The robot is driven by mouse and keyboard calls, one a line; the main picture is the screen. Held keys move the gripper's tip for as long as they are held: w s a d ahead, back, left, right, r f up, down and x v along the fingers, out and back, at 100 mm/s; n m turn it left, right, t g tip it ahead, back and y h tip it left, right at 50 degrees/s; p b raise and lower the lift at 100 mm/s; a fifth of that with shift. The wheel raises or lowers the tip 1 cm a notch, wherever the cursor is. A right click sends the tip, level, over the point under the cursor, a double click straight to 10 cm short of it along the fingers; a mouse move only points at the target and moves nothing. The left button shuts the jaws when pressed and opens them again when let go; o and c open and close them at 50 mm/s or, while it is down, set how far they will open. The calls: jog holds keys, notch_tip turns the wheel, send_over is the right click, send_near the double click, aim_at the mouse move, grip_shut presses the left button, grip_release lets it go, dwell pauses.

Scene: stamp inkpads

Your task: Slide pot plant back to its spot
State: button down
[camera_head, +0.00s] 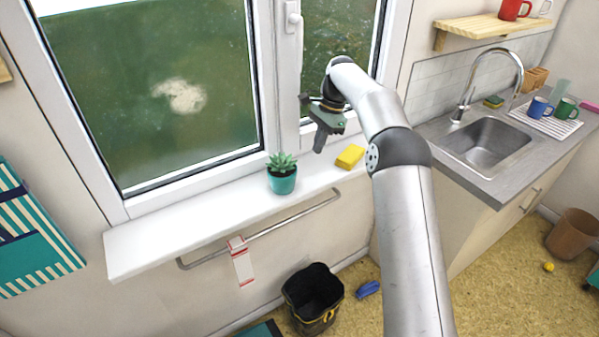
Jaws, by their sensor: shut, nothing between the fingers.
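The pot plant (282,180) is a small green succulent in a teal pot. It stands upright on the white windowsill (180,222), near the middle of the sill. My gripper (319,149) is shut and empty. It hangs pointing down above the sill, to the right of the plant and apart from it. My arm reaches in from the lower right. No mark for the plant's spot shows on the sill.
A yellow sponge (350,157) lies on the sill right of the plant. The window frame (285,90) stands behind. The sill's left part is clear. A towel rail (290,222) with a cloth runs below. A black bin (313,297) stands on the floor.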

aim_at(299, 182)
jog(key=p+x, duration=0.1)
jog(key=x, duration=0.6)
jog(key=shift+f, duration=0.1)
jog(key=a, duration=0.1)
jog(key=s+a, duration=0.1)
jog(key=p, duration=0.1)
jog(key=shift+s+a+f, duration=0.3)
jog(key=shift+s+a, duration=0.1)
jog(key=shift+s+a+f, duration=0.15)
jog(key=shift+s+a, duration=0.1)
jog(key=shift+a, duration=0.2)
